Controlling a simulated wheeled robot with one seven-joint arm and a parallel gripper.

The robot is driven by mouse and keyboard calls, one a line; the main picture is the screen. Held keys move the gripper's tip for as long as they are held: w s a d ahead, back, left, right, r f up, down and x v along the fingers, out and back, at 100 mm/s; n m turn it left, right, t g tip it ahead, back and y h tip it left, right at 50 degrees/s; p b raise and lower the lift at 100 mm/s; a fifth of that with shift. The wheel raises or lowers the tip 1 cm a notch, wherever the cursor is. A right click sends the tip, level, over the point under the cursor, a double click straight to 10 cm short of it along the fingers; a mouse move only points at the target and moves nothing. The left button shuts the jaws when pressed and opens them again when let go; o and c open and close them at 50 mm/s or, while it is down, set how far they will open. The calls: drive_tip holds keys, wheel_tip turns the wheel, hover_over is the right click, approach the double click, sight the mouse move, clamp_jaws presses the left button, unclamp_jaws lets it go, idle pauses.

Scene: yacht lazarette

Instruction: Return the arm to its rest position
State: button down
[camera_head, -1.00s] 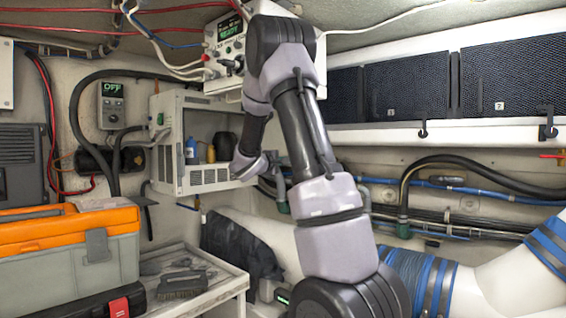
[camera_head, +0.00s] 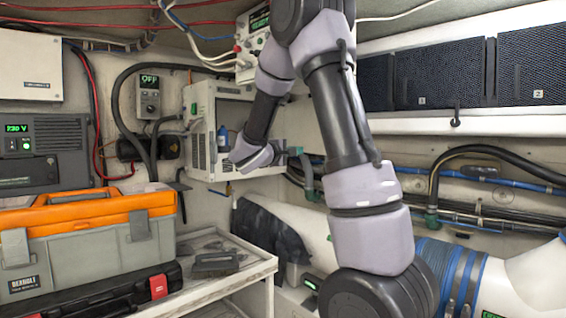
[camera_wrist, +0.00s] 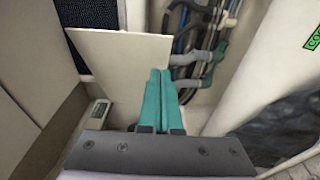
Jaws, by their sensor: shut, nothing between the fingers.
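My gripper (camera_wrist: 160,76) shows in the wrist view as two teal fingers pressed together, shut with nothing between them. In the head view my arm rises in the foreground, bends at the top and comes down with its wrist in front of the open white cabinet (camera_head: 200,135). A pale flat panel (camera_wrist: 112,62) stands beside and behind the fingers in the wrist view. I cannot tell whether they touch it.
A blue bottle (camera_head: 223,138) stands in the cabinet. An orange and grey toolbox (camera_head: 92,250) sits at left, by a bench (camera_head: 258,270) with a dark tool (camera_head: 215,263). Pipes and hoses (camera_head: 480,212) run along the right wall. Dark vented panels (camera_head: 440,75) are above them.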

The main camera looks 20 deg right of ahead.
drive_tip(key=s+f+m+g+y, duration=0.3)
drive_tip(key=s+y, duration=0.1)
drive_tip(key=s, duration=0.5)
drive_tip(key=s+f+m+g+y, duration=0.2)
drive_tip(key=s+m+g+y, duration=0.1)
drive_tip(key=s, duration=0.7)
drive_tip(key=s+a+m+t+y, duration=0.1)
drive_tip(key=s+a+y, duration=0.2)
drive_tip(key=a, duration=0.3)
drive_tip(key=s+a+r+m+t+y, duration=0.1)
drive_tip(key=s+a+t+y, duration=0.1)
drive_tip(key=a, duration=0.4)
drive_tip(key=s+a+r+m+t+y, duration=0.1)
drive_tip(key=s+a+y, duration=0.3)
drive_tip(key=a+y, duration=0.1)
drive_tip(key=shift+s+a+m+t+y, duration=0.25)
drive_tip(key=shift+a+m+t+y, duration=0.15)
drive_tip(key=shift+a, duration=0.2)
